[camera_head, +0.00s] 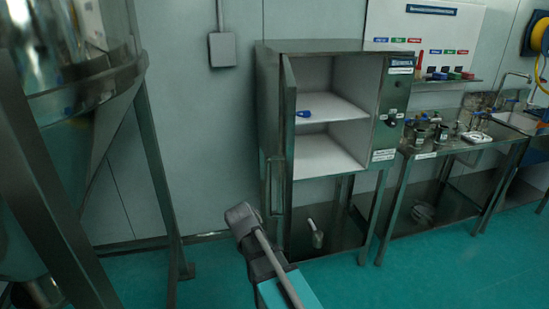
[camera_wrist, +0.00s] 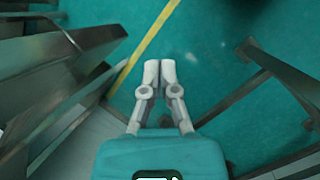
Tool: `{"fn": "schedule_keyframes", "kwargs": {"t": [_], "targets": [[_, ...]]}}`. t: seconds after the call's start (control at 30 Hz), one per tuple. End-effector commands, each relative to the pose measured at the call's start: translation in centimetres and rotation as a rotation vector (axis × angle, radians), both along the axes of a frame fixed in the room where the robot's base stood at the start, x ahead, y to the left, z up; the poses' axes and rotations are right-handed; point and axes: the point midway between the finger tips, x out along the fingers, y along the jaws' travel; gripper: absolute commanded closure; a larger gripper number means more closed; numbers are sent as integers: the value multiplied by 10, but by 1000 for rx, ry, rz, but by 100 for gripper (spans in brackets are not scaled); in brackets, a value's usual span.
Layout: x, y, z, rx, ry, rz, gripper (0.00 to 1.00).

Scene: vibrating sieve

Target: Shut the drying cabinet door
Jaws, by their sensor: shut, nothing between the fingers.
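The drying cabinet (camera_head: 325,46) is a grey metal box on a legged stand, in the middle of the head view. Its door (camera_head: 289,135) stands wide open, swung out from the left side and seen nearly edge-on. The white inside, with one shelf, is exposed. My gripper (camera_wrist: 160,70) shows in the wrist view with its two pale fingers shut and empty, over the green floor. I cannot make out the fingers in the head view, where part of my arm reaches up in front of the cabinet's lower left. No contact with the door is visible.
A blue item (camera_head: 304,113) lies on the cabinet shelf. A large steel vessel on legs (camera_head: 160,170) stands at left. A metal bench (camera_head: 455,148) with small items is at right. Metal panels (camera_wrist: 65,65) and bars (camera_wrist: 235,95) flank my gripper in the wrist view. Open floor lies between.

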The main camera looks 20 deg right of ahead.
Motion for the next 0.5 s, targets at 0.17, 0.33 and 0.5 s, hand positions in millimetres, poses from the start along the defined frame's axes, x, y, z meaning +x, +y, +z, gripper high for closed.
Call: {"fn": "schedule_keyframes", "kwargs": {"t": [0.17,0.33,0.5], "targets": [[7,6,49,-32,37,68,100],[12,12,86,-62,73,131,100],[17,19,122,-93,110,194,100]]}}
